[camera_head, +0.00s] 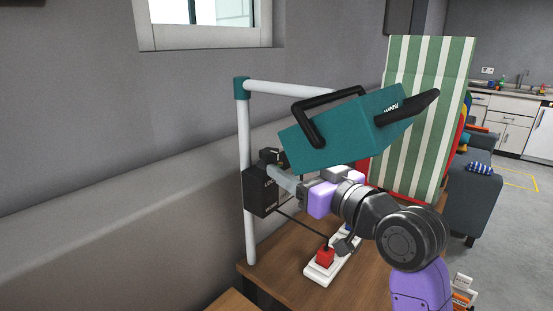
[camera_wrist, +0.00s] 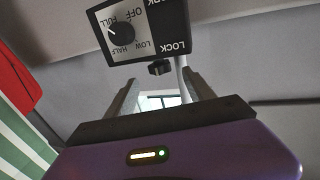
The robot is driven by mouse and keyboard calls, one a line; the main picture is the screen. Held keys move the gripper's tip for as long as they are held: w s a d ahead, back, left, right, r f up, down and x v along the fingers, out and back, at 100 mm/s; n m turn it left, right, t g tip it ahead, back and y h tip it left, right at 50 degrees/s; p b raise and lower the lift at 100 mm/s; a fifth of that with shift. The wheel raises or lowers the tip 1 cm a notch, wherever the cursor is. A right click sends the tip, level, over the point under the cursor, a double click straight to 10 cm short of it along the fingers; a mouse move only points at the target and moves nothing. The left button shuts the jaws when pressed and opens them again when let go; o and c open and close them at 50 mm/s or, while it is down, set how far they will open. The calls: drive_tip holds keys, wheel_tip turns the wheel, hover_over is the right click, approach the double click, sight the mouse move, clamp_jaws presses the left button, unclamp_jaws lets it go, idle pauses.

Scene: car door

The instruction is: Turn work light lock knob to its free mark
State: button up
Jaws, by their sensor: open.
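The teal work light (camera_head: 345,130) hangs on a white pole frame in the head view. A black box (camera_head: 258,197) with LOCK lettering is fixed to the pole. In the wrist view this box (camera_wrist: 165,15) shows a white face with a pointer dial (camera_wrist: 121,33) marked OFF, LOW, HALF and FULL. A small black knob (camera_wrist: 160,67) juts from the box edge beside a LOCK label. My gripper (camera_wrist: 160,88) is open, with the knob in line between its fingers, apparently beyond the tips. In the head view my gripper (camera_head: 283,180) is close to the box. The free mark cannot be read.
A wooden table (camera_head: 290,275) is below, carrying a white power strip with a red plug (camera_head: 325,256). A green-striped deck chair (camera_head: 428,110) stands behind my arm. The wall ledge (camera_head: 110,215) runs along the left.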

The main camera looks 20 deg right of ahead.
sight(276, 158)
drive_tip(key=x, duration=0.6)
clamp_jaws()
